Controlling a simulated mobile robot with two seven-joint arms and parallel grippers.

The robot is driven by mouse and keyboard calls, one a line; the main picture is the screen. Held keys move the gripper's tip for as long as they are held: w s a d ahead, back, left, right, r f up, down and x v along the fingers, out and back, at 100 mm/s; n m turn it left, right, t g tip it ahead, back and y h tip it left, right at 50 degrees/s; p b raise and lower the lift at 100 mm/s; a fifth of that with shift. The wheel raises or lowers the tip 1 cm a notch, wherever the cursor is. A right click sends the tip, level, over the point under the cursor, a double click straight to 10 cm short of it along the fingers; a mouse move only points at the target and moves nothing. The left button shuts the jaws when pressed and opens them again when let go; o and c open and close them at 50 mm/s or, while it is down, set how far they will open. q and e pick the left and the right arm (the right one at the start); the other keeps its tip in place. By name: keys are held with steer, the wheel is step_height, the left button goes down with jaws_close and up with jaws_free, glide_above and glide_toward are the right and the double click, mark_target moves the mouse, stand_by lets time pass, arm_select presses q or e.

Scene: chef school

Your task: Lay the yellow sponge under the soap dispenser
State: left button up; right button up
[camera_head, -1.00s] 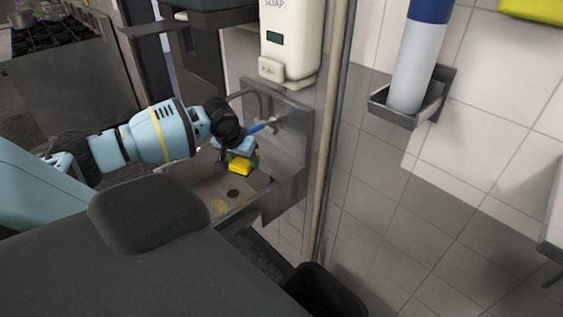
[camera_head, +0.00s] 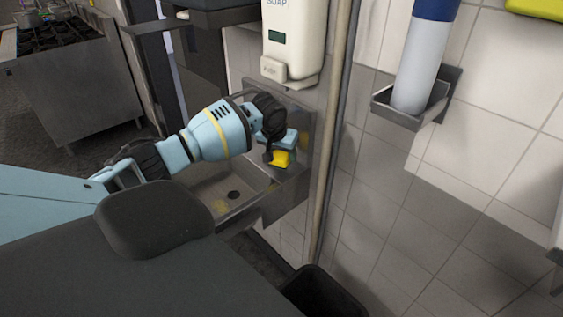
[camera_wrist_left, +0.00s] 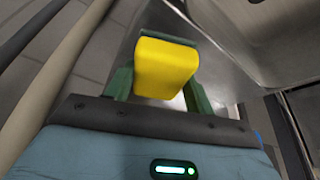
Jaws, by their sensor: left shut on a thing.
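My left gripper (camera_head: 272,150) is shut on the yellow sponge (camera_head: 281,158), over the back right part of the steel sink, below the dispenser. In the left wrist view the sponge (camera_wrist_left: 165,67) sits between the two green fingers (camera_wrist_left: 158,92). The white soap dispenser (camera_head: 293,40) hangs on the wall above the gripper. Whether the sponge touches the sink ledge is hard to tell. My right gripper is not in view.
The sink basin (camera_head: 213,194) lies left of and below the gripper. A pale vertical pipe (camera_head: 331,130) runs close to its right. A bottle (camera_head: 421,65) stands in a wall holder (camera_head: 381,101) farther right. A dark bin (camera_head: 322,293) is below.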

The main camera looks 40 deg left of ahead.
arm_select(q)
steer(key=shift+f, duration=1.75)
steer(key=shift+f, duration=0.1)
steer(key=o, duration=1)
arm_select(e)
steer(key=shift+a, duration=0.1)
arm_select(q)
steer(key=shift+p+v, duration=0.9)
steer(key=shift+v, duration=5.2)
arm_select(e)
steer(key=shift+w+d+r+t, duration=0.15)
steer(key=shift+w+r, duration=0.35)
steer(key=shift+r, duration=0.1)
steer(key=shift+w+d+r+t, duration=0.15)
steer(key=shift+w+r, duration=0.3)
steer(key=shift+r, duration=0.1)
